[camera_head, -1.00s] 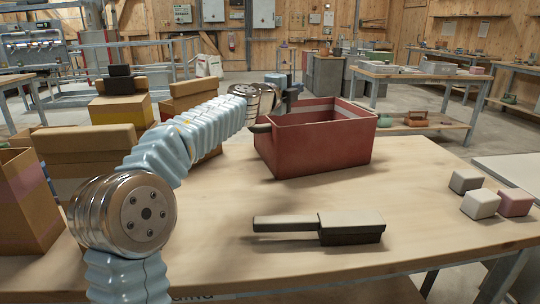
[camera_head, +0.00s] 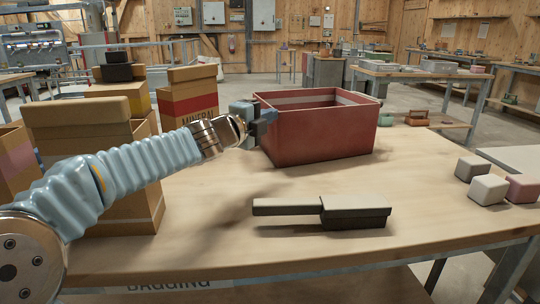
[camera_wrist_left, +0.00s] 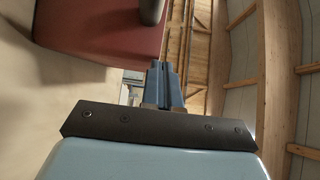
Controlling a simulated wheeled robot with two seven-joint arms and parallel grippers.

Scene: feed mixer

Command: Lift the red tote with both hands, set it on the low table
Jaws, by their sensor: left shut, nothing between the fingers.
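The red tote (camera_head: 318,136) stands upright on the wooden workbench (camera_head: 220,240), toward its back edge. My right gripper is out of view. I cannot tell for certain which surface is the low table.
A brush-like tool (camera_head: 325,211) lies in front of the tote. Several small blocks (camera_head: 488,188) sit at the bench's right end. Cardboard boxes (camera_head: 85,145) stand at the left. A pale surface (camera_head: 515,162) shows at the right edge.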

